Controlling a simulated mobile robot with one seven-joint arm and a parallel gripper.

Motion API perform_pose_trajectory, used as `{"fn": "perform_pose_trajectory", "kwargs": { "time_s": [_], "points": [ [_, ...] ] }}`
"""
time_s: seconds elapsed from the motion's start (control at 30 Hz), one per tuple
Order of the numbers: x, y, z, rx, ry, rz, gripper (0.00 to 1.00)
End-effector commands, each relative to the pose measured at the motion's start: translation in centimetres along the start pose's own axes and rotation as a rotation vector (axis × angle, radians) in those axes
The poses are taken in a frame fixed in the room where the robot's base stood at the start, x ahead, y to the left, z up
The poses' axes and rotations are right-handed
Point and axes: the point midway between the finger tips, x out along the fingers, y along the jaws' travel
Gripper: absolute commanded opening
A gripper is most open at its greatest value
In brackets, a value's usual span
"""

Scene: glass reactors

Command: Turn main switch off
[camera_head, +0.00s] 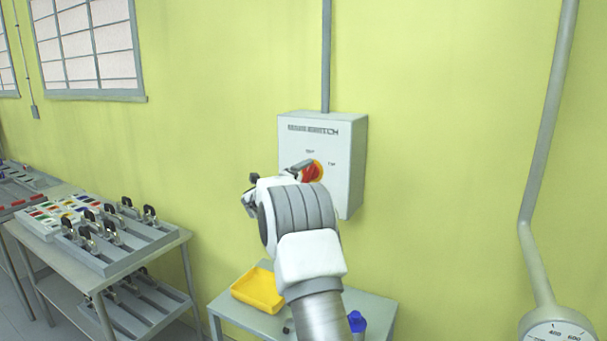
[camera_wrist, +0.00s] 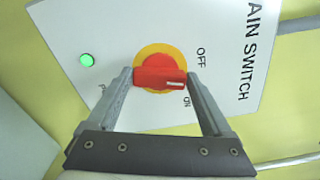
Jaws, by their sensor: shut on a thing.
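The main switch is a grey box (camera_head: 335,200) on the wall with a red rotary knob (camera_head: 313,172) on a yellow disc. My gripper (camera_head: 303,168) reaches the knob from the front left and partly hides the box. In the wrist view, my gripper (camera_wrist: 160,78) is shut on the red knob (camera_wrist: 155,73), one finger at each end of its handle. The knob's white mark (camera_wrist: 175,85) points between the OFF label (camera_wrist: 201,58) and the ON label (camera_wrist: 187,101), somewhat nearer ON. A green lamp (camera_wrist: 87,60) on the panel is lit.
A small table (camera_head: 375,305) with a yellow tray (camera_head: 259,290) and a blue object (camera_head: 357,322) stands below the box. A bench (camera_head: 165,245) with several levers is at left. A pipe (camera_head: 535,190) and a gauge (camera_head: 557,328) are at right. Bare wall surrounds the box.

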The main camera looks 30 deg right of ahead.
Motion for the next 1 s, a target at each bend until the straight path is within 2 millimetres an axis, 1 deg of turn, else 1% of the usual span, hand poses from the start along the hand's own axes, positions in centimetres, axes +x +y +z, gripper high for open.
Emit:
{"fn": "perform_pose_trajectory", "kwargs": {
  "time_s": [0.2,0.4,0.7,1.0],
  "points": [
    [-0.04,-0.02,0.10,-0.161,-0.001,0.001,0.29],
    [-0.06,0.11,0.09,-0.262,-0.002,0.001,0.29],
    [-0.05,0.23,0.05,-0.328,-0.002,0.002,0.29],
    [-0.05,0.25,0.03,-0.335,-0.002,0.001,0.29]
  ]
}}
